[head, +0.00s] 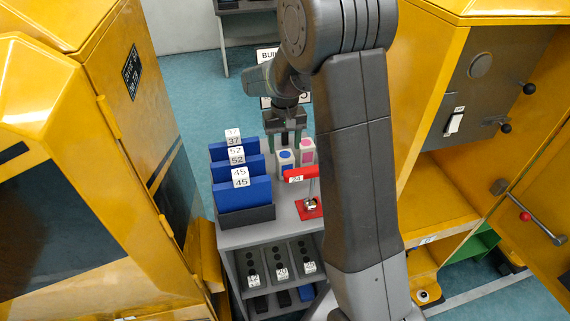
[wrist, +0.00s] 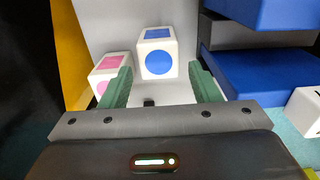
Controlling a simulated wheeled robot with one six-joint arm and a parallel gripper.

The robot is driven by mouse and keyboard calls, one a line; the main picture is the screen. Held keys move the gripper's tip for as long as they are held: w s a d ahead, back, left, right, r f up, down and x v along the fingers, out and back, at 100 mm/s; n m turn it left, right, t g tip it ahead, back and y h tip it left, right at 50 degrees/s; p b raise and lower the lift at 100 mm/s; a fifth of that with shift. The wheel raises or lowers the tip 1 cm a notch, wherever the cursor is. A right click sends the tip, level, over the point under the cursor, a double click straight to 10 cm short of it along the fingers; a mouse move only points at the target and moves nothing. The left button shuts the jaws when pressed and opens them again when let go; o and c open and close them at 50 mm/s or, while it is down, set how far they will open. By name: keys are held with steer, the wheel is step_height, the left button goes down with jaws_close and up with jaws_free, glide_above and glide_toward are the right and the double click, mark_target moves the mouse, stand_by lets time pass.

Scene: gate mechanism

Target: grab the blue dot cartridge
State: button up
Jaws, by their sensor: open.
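The blue dot cartridge (head: 285,160) is a small white block with a blue dot, standing on the grey cart top. In the wrist view the blue dot cartridge (wrist: 156,56) shows a blue top patch and a blue dot, ahead of and between my open fingers. My gripper (head: 285,140) is above and close to it in the head view. In the wrist view my gripper (wrist: 162,85) has its green fingers spread; whether they touch the cartridge cannot be told. The pink dot cartridge (wrist: 108,76) is beside it, partly behind one finger; it also shows in the head view (head: 307,150).
Blue numbered plates (head: 240,190) stand in a dark rack close to the cartridges. A red-handled item (head: 300,175) tagged 24 is in front of them. Yellow cabinets (head: 60,110) flank the grey cart (head: 240,237). Its lower shelves hold dark items.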

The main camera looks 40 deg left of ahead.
mark_target(285, 154)
step_height(285, 154, down, 5)
steer(key=shift+w+p, duration=0.1)
steer(key=shift+p, duration=0.5)
steer(key=c, duration=0.8)
steer(key=shift+r, duration=0.1)
